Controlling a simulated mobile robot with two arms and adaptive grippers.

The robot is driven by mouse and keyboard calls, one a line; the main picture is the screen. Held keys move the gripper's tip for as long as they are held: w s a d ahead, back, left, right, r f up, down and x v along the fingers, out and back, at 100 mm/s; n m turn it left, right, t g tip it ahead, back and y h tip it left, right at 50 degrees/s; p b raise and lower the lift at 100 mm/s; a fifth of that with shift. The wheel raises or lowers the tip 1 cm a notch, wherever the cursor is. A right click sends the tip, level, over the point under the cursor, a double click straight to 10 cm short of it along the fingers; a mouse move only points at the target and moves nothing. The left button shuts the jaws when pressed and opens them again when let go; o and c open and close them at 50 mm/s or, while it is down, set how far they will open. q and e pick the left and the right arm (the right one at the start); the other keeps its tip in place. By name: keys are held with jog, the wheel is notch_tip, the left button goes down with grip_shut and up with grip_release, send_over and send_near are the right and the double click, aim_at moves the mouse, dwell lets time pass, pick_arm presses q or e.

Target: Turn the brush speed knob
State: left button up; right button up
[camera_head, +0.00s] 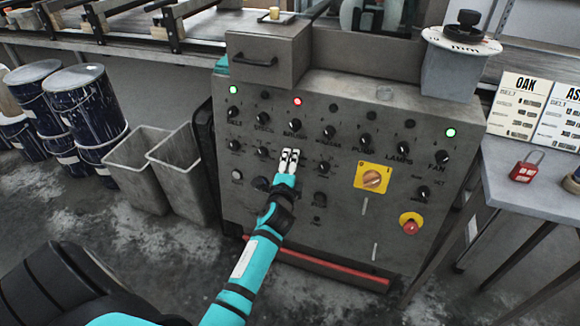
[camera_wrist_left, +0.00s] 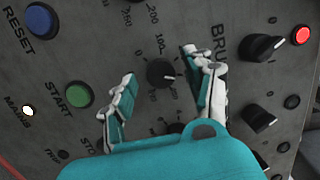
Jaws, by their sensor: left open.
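The grey control panel (camera_head: 335,215) fills the middle of the head view. My left gripper (camera_head: 290,155) reaches up to its second row of knobs, fingers apart. In the left wrist view, a small black knob (camera_wrist_left: 160,73) with a white pointer mark and a numbered scale around it lies between the fingers of the left gripper (camera_wrist_left: 160,85). The fingers stand either side of it, and no contact shows. A label starting "BRU" (camera_wrist_left: 220,42) is beside it, partly hidden by a finger. In the head view the gripper covers this knob. My right gripper is not in view.
Close by are other black knobs (camera_wrist_left: 264,46), a green start button (camera_wrist_left: 79,94), a blue reset button (camera_wrist_left: 41,20) and a lit red lamp (camera_head: 297,101). Grey bins (camera_head: 138,165) stand left.

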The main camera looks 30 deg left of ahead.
pick_arm(q)
jog(key=v, duration=1.2)
jog(key=s+d+f+n+g+h, duration=0.2)
jog(key=s+d+f+n+g, duration=0.15)
jog(key=f, duration=0.75)
jog(key=s+d+f+n+g+h, duration=0.25)
jog(key=s+f, duration=0.25)
jog(key=f, duration=0.5)
jog(key=s+d+f+n+g+h, duration=0.1)
jog(key=s+d+f+n+g, duration=0.2)
jog(key=s+f, duration=0.4)
jog(key=s+d+f+n+g+h, duration=0.25)
jog(key=s+f+g, duration=0.2)
jog(key=s, duration=0.45)
jog(key=s+a+f+y+p, duration=0.1)
jog(key=s+a+f+p, duration=0.1)
jog(key=s+p, duration=1.4)
jog(key=shift+s+a+m, duration=0.35)
jog(key=shift+s, duration=0.35)
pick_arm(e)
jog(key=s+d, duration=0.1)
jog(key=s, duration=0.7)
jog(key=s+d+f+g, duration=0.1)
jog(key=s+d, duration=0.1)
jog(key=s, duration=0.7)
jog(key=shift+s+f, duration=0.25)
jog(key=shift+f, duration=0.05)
